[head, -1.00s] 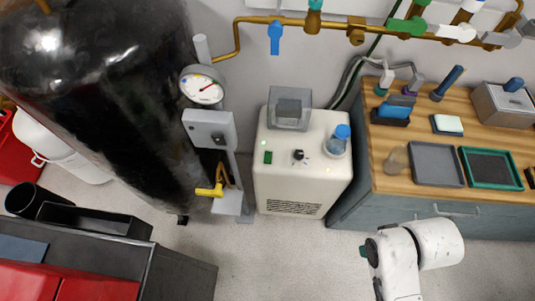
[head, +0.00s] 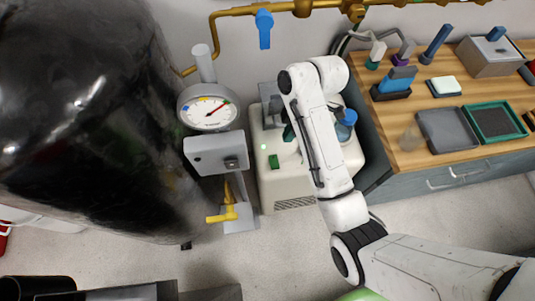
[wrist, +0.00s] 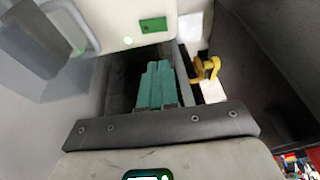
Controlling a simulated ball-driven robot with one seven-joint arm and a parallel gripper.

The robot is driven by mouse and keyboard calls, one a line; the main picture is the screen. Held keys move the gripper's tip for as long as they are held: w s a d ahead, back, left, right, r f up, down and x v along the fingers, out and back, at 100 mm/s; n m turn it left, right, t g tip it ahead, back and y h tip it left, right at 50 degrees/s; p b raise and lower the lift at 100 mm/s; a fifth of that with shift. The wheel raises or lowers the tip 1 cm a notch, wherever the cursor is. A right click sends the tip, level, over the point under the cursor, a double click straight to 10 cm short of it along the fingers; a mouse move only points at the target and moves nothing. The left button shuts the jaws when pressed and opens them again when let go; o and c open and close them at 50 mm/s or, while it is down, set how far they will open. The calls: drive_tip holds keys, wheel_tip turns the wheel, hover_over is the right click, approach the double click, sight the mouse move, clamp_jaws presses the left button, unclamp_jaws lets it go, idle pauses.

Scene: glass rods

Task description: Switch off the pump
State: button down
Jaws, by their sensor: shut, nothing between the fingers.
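The pump (head: 290,178) is a cream box on the floor between the black tank and the wooden bench. On its top are a green rectangular switch (head: 273,161) and a small lit green lamp (head: 263,147). In the wrist view the pump's edge (wrist: 110,15) is at the top, with the green switch (wrist: 153,25) and the lamp (wrist: 128,41). My gripper (head: 289,132) is mostly behind my arm, over the pump's top. In the wrist view my gripper's teal fingers (wrist: 156,72) are together and empty, apart from the switch in the picture. My arm hides the pump's black knob.
A gauge (head: 208,108) and a grey bracket stand close to the pump's left, with a yellow valve handle (head: 222,215) below. A blue-capped bottle (head: 346,125) stands on the pump's right side. The bench (head: 405,150) is farther right. Floor in front is clear.

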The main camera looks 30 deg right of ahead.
drive_tip(key=shift+w+a, duration=0.1)
drive_tip(key=shift+w, duration=0.05)
drive_tip(key=shift+f, duration=0.1)
approach(274, 165)
drive_tip(key=x, duration=0.5)
drive_tip(key=shift+w+a+f, duration=0.15)
drive_tip(key=shift+a, duration=0.05)
drive_tip(key=shift+f, duration=0.4)
